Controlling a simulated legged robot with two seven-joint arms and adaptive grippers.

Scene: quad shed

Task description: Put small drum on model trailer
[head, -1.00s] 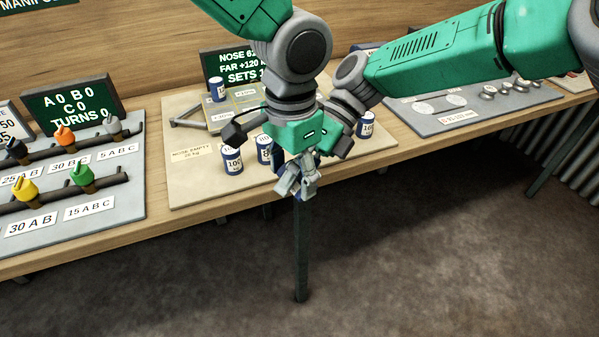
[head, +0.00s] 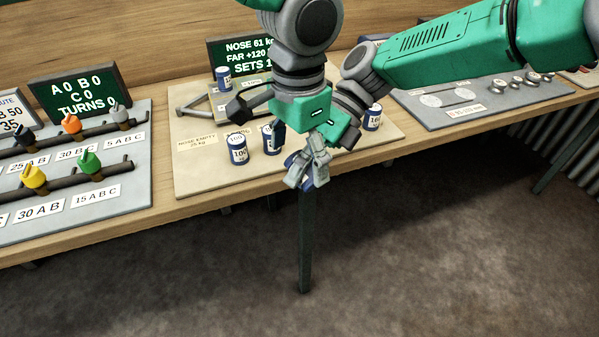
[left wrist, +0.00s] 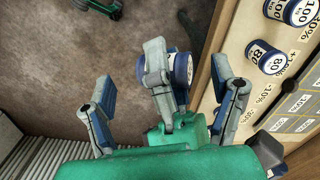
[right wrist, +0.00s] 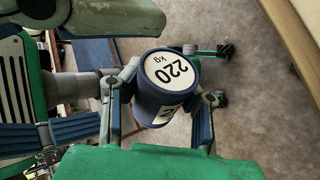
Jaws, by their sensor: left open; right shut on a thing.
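The blue drum with a white top, marked 220 kg (right wrist: 165,90), is gripped between the fingers of my right gripper (head: 308,168), off the table's front edge above the floor. It also shows in the left wrist view (left wrist: 181,68). My left gripper (left wrist: 170,95) is open, its two fingers spread on either side of the right gripper and drum; I cannot tell whether it touches them. The grey model trailer (head: 187,113) lies on the beige board, partly hidden by my left arm. One blue drum (head: 223,78) stands at its far end.
Other blue drums (head: 238,150) stand near the front of the beige board (head: 190,180), another (head: 372,118) at its right. A sign (head: 250,50) stands behind. A valve panel (head: 120,200) is at left, a grey board (head: 470,115) at right. The floor in front is clear.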

